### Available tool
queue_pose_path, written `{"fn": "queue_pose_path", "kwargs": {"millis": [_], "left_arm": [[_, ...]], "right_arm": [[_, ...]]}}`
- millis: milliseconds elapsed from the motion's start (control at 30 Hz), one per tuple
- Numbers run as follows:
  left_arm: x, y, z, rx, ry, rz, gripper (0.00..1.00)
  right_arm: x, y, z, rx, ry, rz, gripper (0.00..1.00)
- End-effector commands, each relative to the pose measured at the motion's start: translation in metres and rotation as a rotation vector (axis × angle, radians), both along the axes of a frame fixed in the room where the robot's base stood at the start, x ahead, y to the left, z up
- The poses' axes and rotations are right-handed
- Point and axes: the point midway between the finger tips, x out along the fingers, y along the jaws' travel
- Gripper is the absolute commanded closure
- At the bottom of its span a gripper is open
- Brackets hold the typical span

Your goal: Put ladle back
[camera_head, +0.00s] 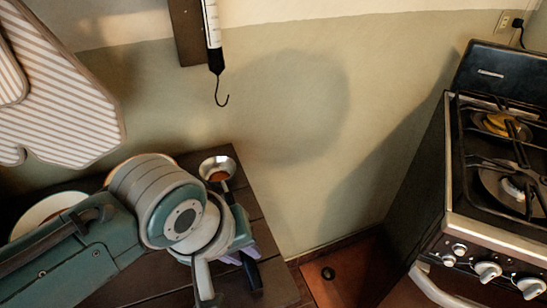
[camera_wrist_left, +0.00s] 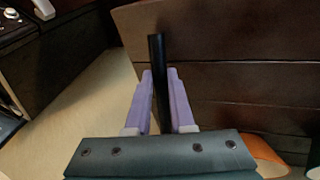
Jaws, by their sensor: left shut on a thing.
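My left gripper (camera_head: 246,257) reaches over the dark wooden shelf top, its purple fingers partly hidden by my wrist. It is shut on the black handle of the ladle, and the handle (camera_wrist_left: 157,75) stands between the two purple fingers (camera_wrist_left: 160,95) in the left wrist view. In the head view the ladle's small metal bowl (camera_head: 217,168) shows beyond my wrist, with a reddish-brown inside. The middle of the ladle is hidden by my gripper. A black hook (camera_head: 222,98) hangs empty on the wall, beyond the bowl. My right gripper is not in view.
The dark plank surface (camera_head: 270,278) lies under my left arm. A pale plate (camera_head: 45,212) is partly behind the arm. Striped oven mitts (camera_head: 60,95) hang at upper left. A gas stove (camera_head: 500,190) stands at right. The wall between hook and stove is bare.

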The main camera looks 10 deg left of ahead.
Motion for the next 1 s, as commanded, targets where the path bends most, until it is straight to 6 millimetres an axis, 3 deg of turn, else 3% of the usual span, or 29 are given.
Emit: {"fn": "queue_pose_path", "kwargs": {"millis": [300, 333, 633, 867, 1000], "left_arm": [[0.000, 0.000, -0.004, 0.000, -0.001, 0.000, 1.00], [0.000, 0.000, -0.004, 0.000, -0.001, 0.000, 0.76], [0.000, 0.000, -0.004, 0.000, 0.000, 0.000, 0.44], [-0.001, 0.000, -0.004, 0.000, 0.001, 0.000, 0.44], [-0.003, 0.001, 0.007, 0.000, 0.000, 0.000, 0.44]], "right_arm": [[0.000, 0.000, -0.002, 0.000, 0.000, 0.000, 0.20], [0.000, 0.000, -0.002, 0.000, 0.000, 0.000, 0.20], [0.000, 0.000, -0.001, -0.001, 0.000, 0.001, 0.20], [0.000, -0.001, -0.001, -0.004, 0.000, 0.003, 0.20], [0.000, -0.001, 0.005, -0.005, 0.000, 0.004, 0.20]]}}
